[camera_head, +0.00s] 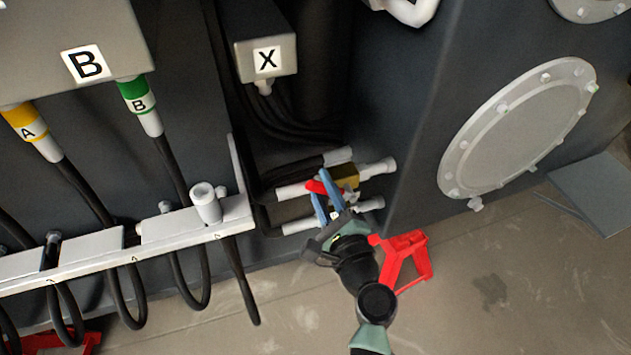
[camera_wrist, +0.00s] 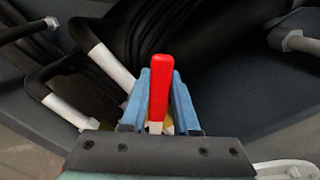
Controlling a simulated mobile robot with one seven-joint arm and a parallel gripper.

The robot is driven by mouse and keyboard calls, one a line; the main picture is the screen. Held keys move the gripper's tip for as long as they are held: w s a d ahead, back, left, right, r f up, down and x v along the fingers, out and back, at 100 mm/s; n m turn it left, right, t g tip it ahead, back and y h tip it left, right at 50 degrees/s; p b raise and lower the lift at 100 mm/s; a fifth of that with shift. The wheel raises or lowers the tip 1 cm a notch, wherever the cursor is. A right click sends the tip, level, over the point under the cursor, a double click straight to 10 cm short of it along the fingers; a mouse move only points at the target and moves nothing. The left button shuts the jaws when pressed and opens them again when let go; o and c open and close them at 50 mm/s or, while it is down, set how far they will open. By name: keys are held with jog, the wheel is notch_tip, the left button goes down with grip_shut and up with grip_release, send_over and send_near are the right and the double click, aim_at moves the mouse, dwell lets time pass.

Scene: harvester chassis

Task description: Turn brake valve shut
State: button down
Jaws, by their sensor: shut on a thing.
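The brake valve has a red lever handle (camera_head: 318,187) and a brass-coloured body (camera_head: 345,176) set among white pipe fittings. In the wrist view the red handle (camera_wrist: 160,90) stands lengthwise between the two blue fingers, its tip reaching past them. My gripper (camera_head: 327,190) has blue fingertips and is shut on the red handle; it also shows in the wrist view (camera_wrist: 160,98). The valve body is mostly hidden behind the fingers in the wrist view, with only bits of yellow showing at their base.
White pipe ends (camera_head: 378,168) and black hoses lie close around the valve. A grey box marked X (camera_head: 265,55) hangs above. A white hose rack (camera_head: 95,250) is at the left. A red stand (camera_head: 405,258) is on the floor just right of my arm.

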aim_at(347, 192)
jog(key=d+r+m+p, duration=0.1)
jog(key=r+m+p, duration=0.1)
jog(key=m, duration=0.1)
jog(key=shift+w+d+p, duration=0.25)
jog(key=shift+d+p, duration=0.1)
jog(key=m, duration=0.1)
jog(key=d+m+p, duration=0.1)
jog(key=p, duration=0.1)
jog(key=shift+w+d+r+m, duration=0.25)
jog(key=shift+d+r+m, duration=0.1)
jog(key=shift+r+m, duration=0.05)
jog(key=shift+w+d+r+m+p, duration=0.15)
jog(key=shift+w+d+m+p, duration=0.1)
jog(key=shift+d+m+p, duration=0.75)
jog(key=shift+w+d+m+p, duration=0.2)
jog(key=shift+d+m+p, duration=0.3)
jog(key=shift+m, duration=0.6)
jog(key=c, duration=0.7)
grip_release()
jog(key=shift+o, duration=0.2)
jog(key=p+v, duration=0.2)
jog(key=v, duration=1.1)
